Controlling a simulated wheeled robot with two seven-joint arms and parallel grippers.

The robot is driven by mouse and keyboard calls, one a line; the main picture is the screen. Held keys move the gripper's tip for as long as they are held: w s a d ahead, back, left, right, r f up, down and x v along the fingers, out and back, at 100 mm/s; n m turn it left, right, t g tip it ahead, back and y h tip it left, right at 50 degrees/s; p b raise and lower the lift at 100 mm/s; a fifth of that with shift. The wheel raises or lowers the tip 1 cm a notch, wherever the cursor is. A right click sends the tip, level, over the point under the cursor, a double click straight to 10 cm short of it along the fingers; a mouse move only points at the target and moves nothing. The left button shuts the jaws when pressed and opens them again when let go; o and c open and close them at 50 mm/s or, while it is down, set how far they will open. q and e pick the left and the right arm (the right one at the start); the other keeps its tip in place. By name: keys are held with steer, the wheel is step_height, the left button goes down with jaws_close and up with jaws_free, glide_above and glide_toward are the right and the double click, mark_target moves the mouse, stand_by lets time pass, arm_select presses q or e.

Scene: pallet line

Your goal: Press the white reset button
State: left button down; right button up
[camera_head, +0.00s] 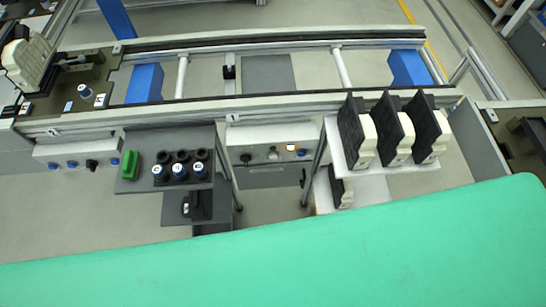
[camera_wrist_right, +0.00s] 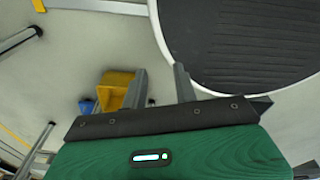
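A light grey control panel (camera_head: 270,138) hangs under the conveyor in the middle of the head view. Its row of small controls has a black knob (camera_head: 245,157), a pale button (camera_head: 272,154), a glowing whitish-orange button (camera_head: 291,147) and a blue button (camera_head: 302,152). I cannot tell for sure which one is the white reset button. My right gripper (camera_wrist_right: 160,76) shows only in the right wrist view, with its two fingers apart and nothing between them. The panel is not in that view. My left gripper is not in view.
A dark shelf (camera_head: 130,187) left of the panel holds a green block and several dark, blue-ended cylinders. A white shelf (camera_head: 385,172) on the right holds several black-and-cream units. Another button panel (camera_head: 60,152) is at the left. A yellow bin (camera_wrist_right: 115,88) shows beyond my right fingers.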

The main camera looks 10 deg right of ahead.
jaws_close()
steer(key=shift+d, duration=0.1)
steer(key=shift+d, duration=0.1)
steer(key=shift+a, duration=0.2)
stand_by(1.0)
